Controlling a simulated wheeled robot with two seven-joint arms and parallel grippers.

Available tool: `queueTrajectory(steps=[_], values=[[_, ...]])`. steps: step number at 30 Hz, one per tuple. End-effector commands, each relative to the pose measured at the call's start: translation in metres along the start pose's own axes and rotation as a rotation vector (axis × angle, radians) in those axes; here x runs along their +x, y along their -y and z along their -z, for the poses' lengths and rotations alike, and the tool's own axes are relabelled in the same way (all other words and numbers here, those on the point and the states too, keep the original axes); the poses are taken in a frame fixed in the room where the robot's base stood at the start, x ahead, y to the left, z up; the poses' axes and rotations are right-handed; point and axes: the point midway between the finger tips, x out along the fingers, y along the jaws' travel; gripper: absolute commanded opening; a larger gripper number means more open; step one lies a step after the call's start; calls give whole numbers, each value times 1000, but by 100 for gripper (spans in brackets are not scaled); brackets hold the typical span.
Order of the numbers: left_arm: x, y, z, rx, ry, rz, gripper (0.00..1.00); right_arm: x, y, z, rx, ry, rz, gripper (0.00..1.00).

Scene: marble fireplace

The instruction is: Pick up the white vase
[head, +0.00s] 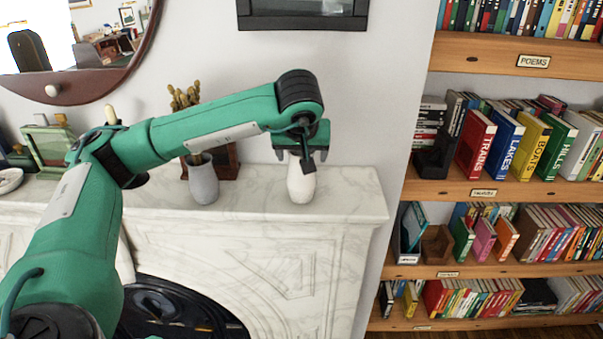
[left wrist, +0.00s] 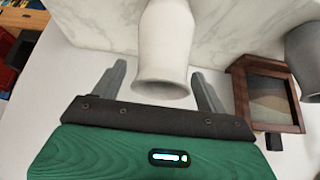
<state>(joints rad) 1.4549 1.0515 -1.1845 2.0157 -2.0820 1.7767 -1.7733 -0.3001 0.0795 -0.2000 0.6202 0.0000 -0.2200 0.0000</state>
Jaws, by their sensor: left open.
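The white vase (head: 301,187) stands upright near the right end of the marble mantel. My left gripper (head: 301,152) is at the vase's upper part in the head view and hides its top. In the left wrist view the white vase (left wrist: 165,45) appears between the two spread fingers of my left gripper (left wrist: 158,78), with gaps on both sides. The gripper is open and holds nothing. My right gripper is in neither view.
A grey vase (head: 203,180) with a cactus-like plant stands left on the mantel (head: 250,205), beside a brown wooden frame (left wrist: 272,95). A bookcase (head: 480,190) is on the right. A round mirror (head: 140,60) and a dark picture frame (head: 300,22) hang above.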

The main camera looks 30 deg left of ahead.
Motion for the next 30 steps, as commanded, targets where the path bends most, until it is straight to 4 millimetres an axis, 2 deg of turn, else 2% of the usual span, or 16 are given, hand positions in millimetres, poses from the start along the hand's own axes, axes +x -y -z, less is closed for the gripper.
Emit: queueTrajectory(steps=[1,4,11,22,30], values=[[4,1,1,0,3,2,75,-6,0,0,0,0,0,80],[11,1,0,0,1,2,75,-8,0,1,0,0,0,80],[14,1,-1,0,0,0,75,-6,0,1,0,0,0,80],[13,1,0,0,0,0,4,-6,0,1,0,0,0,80],[12,0,1,-1,-2,0,2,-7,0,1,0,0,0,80]])
